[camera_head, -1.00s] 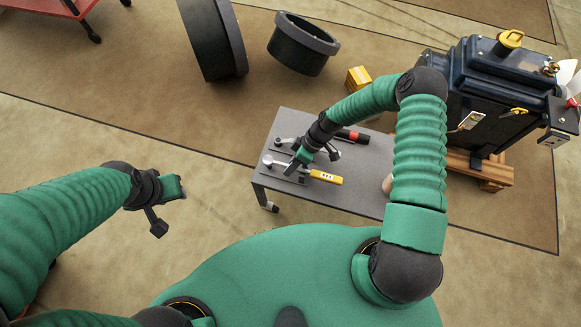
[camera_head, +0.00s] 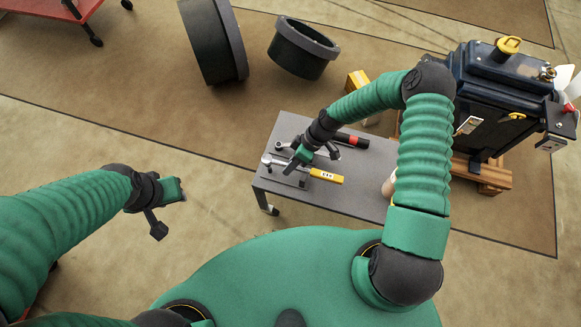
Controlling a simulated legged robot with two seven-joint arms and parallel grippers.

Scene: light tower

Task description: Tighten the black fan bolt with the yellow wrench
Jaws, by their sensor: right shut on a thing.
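The yellow wrench (camera_head: 327,176) lies on the small grey table (camera_head: 352,198), its silver head to the left and its yellow handle to the right. My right gripper (camera_head: 297,166) is low over the table, shut on the wrench's metal shaft. The gripper partly hides the shaft. My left gripper (camera_head: 172,208) is open and empty, out over the floor left of the table. The white fan (camera_head: 565,76) shows at the far right on the dark blue machine (camera_head: 490,95). I cannot make out the black fan bolt.
A red-handled tool (camera_head: 353,140) lies behind the wrench. A pale rounded object (camera_head: 388,186) is half hidden by my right arm. The machine stands on wooden blocks (camera_head: 492,178). Two black rings (camera_head: 300,52) and a yellow box (camera_head: 357,82) are on the floor behind.

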